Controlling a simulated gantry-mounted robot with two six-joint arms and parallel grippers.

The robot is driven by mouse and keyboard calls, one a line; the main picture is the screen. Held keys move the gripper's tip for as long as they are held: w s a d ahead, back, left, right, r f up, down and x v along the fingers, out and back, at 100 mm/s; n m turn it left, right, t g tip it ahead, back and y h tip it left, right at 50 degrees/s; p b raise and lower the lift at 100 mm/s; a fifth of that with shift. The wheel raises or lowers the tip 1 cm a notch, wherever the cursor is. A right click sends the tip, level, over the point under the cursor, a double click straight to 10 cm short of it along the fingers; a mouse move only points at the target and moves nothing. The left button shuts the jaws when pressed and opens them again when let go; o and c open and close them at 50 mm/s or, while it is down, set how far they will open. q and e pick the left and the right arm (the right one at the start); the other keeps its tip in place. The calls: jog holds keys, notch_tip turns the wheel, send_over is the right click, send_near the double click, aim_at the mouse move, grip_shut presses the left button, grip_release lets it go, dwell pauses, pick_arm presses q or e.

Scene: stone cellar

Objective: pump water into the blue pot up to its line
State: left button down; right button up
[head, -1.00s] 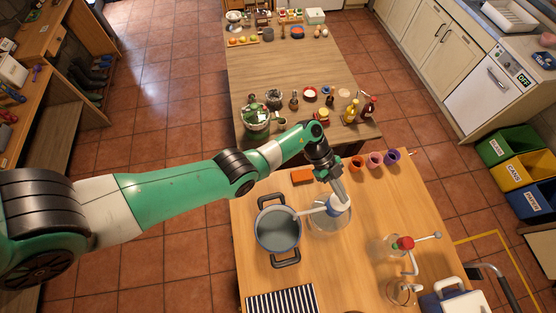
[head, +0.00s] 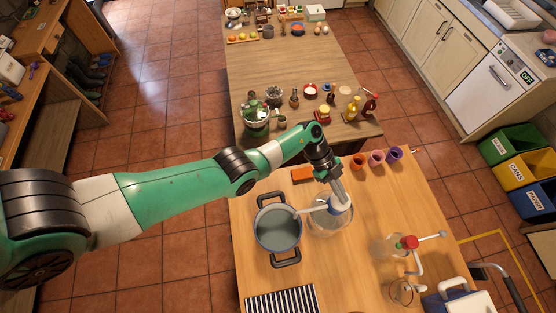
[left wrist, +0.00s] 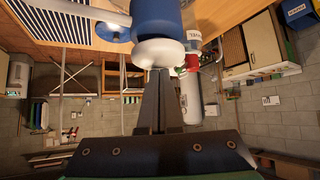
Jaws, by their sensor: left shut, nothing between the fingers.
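The blue pot (head: 260,241), with two dark handles, stands on the near wooden table. Its inside looks grey; I cannot make out a line or a clear water level. Right of it stands a clear round vessel (head: 331,230) with a blue-and-white pump head (head: 341,204), whose white spout (head: 311,211) reaches left to the pot's rim. My left gripper (head: 337,190) is shut and empty above the pump head. In the left wrist view its fingertips (left wrist: 160,72) meet the pump's white knob (left wrist: 158,52), below the blue part (left wrist: 154,20). My right gripper is out of view.
A red-capped pump bottle (head: 408,243) and a glass jar (head: 401,292) stand to the right. The table between the pumps is clear.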

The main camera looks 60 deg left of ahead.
pick_arm(q)
jog(key=shift+f, duration=0.4)
notch_tip(320, 180, up, 2)
jog(key=shift+r+p, duration=0.25)
jog(key=shift+p, duration=0.9)
jog(key=shift+r+p, duration=0.45)
jog(key=shift+r, duration=0.4)
notch_tip(320, 180, up, 6)
jog(key=s+d, duration=0.4)
jog(key=s, duration=1)
jog(key=shift+s, duration=0.25)
